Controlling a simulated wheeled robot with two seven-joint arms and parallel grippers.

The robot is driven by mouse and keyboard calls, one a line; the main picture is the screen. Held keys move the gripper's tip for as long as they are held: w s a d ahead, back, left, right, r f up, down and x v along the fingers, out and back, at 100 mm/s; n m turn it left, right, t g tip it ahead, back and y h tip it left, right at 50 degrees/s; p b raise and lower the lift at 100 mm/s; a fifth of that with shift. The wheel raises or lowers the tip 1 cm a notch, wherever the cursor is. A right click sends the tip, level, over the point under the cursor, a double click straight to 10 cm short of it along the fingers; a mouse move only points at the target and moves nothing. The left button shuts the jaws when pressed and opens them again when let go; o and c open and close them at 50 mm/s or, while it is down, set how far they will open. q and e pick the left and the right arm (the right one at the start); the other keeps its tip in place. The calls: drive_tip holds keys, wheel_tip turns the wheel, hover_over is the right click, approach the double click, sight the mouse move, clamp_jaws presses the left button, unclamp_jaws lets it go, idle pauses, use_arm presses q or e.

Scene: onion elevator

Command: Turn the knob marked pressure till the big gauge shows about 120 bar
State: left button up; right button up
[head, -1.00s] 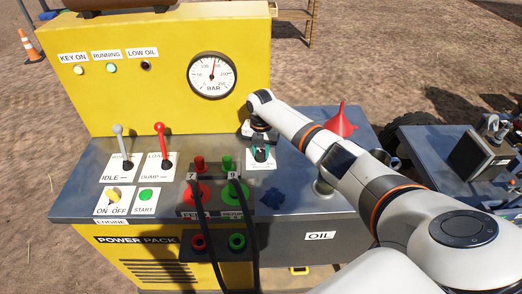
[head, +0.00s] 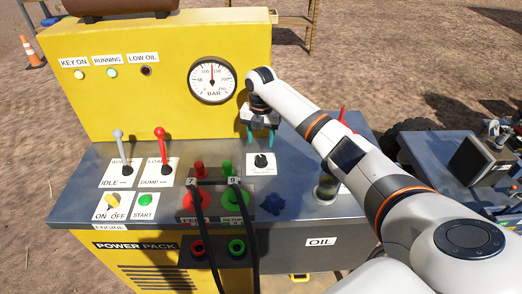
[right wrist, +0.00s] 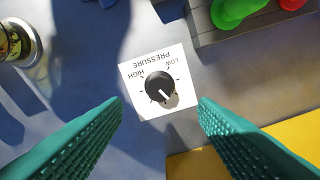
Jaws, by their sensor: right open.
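The black pressure knob (head: 260,160) stands on a white plate on the grey deck. In the right wrist view the knob (right wrist: 162,87) has a white pointer line, and its plate reads PRESSURE, LOW and HIGH. My right gripper (head: 260,136) is open above and behind the knob, apart from it. In the wrist view its two teal fingers (right wrist: 160,101) are spread on either side of the plate, with nothing between them. The big gauge (head: 212,81), marked BAR, has its needle nearly straight up, between 100 and 150. My left gripper is not in view.
A red lever (head: 161,141) and a grey lever (head: 120,143) stand to the left. The yellow panel (head: 120,105) rises behind. A red funnel is partly hidden behind my right arm.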

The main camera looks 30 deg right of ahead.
wheel_tip(320, 180, up, 4)
drive_tip(key=shift+f, duration=0.15)
idle(0.5)
